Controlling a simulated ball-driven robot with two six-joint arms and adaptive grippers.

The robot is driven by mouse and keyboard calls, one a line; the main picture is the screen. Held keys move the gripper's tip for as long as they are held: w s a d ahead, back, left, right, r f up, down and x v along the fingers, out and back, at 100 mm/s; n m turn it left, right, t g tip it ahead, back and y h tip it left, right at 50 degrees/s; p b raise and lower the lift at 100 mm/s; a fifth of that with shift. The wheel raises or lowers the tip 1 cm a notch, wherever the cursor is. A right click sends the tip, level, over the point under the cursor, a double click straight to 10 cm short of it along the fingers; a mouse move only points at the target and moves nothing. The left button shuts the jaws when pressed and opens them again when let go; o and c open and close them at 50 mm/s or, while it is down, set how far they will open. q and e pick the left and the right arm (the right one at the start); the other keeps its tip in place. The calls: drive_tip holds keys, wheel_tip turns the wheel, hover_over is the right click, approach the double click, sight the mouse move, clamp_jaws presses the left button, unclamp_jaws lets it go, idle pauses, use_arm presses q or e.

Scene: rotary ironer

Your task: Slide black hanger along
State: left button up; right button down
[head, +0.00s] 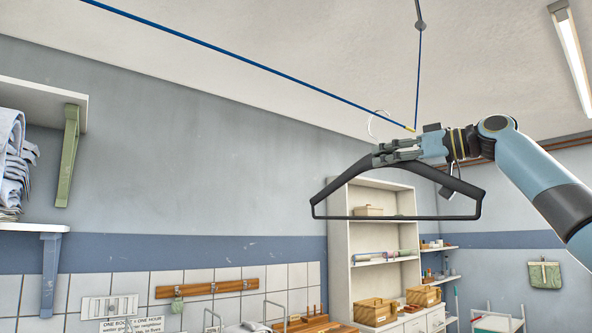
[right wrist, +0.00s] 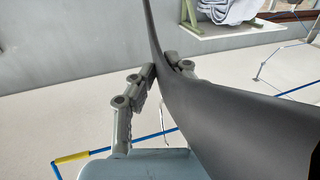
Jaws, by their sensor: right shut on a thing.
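The black hanger (head: 330,190) hangs in the air on the right of the head view, its bottom bar roughly level. My right gripper (head: 378,158) is shut on the upper part of the hanger, near its neck. In the right wrist view the hanger (right wrist: 205,95) runs between the two fingers (right wrist: 163,72). A pale hook ring (head: 371,122) shows just above the gripper, close to the blue rail (head: 250,68). I cannot tell whether the hook touches the rail. My left gripper is not in view.
The blue rail slopes down from upper left to a yellow end (head: 409,128) by the gripper, where a hanging line (head: 418,75) meets it. A wall shelf (head: 40,96) with folded cloth (head: 14,165) is at left. A white shelf unit (head: 342,240) stands behind the hanger.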

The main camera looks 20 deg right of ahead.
drive_tip(key=shift+w+d+p, duration=0.35)
drive_tip(key=shift+d, duration=0.55)
drive_tip(key=shift+w+d+p, duration=0.3)
drive_tip(key=shift+d+p, duration=0.1)
drive_tip(key=shift+d, duration=0.55)
drive_tip(key=shift+w+d+p, duration=0.35)
drive_tip(key=shift+d, duration=0.55)
drive_tip(key=c, duration=1.3)
unclamp_jaws()
drive_tip(key=shift+b+v, duration=1.9)
drive_tip(key=shift+v, duration=1.1)
